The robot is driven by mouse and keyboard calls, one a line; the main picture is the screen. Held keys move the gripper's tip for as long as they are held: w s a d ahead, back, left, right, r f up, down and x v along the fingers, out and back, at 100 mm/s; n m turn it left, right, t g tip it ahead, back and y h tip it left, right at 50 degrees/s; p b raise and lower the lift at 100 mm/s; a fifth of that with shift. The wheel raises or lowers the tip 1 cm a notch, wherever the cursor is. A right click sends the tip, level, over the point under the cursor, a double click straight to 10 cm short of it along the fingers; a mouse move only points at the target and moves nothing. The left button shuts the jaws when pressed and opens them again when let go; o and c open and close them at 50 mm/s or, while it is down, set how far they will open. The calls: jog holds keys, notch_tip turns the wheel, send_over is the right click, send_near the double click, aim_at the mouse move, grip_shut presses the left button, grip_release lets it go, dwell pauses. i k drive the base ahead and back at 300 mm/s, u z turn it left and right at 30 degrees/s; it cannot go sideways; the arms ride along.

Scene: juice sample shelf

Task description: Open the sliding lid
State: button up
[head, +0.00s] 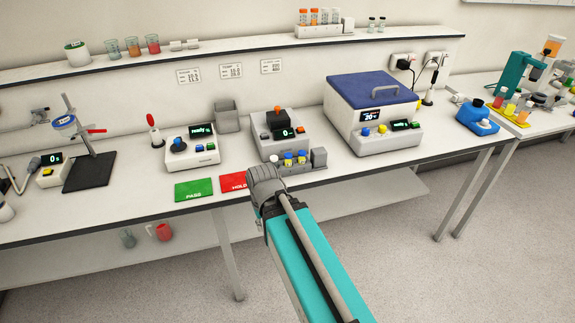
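A blue lid (376,88) with a grey handle on top covers a white box-shaped bath (375,125) at the right of the bench. The lid looks closed over the whole top.
Green PASS (194,189) and red HOLD (234,183) mats lie at the front edge. A shelf (230,48) runs above.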

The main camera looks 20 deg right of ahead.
aim_at(278, 114)
jog(key=u, duration=0.4)
jog(key=k, duration=1.2)
jog(key=z, duration=0.6)
jog(key=i, duration=1)
